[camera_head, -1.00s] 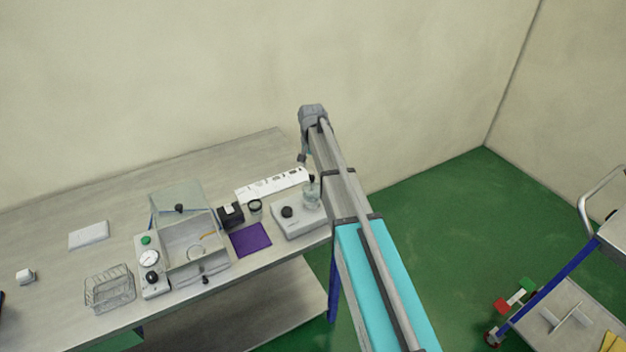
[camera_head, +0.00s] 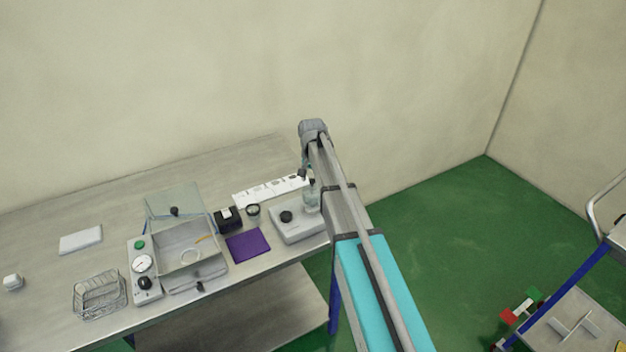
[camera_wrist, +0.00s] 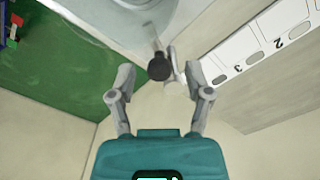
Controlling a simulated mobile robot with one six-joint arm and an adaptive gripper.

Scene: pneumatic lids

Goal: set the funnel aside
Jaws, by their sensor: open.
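I cannot clearly make out a funnel. A clear glass vessel (camera_head: 311,196) stands on the grey device with a black knob (camera_head: 297,225) at the bench's right end, partly hidden by my arm. In the wrist view, a dark round piece on a pale stem (camera_wrist: 159,66) shows between my fingers; I cannot tell whether it belongs to the funnel. A clear round rim (camera_wrist: 138,12) lies beyond it. My gripper (camera_wrist: 160,82) is open, with its fingers apart on either side of the dark piece. Contact is not visible. In the head view my gripper is mostly hidden behind my arm.
A white numbered strip (camera_head: 270,188) lies behind the device. A purple mat (camera_head: 247,245), a black box (camera_head: 228,219), a chamber with a raised clear lid (camera_head: 174,203) and a wire basket (camera_head: 99,295) stand leftward. Bare bench (camera_head: 45,215) shows at the left.

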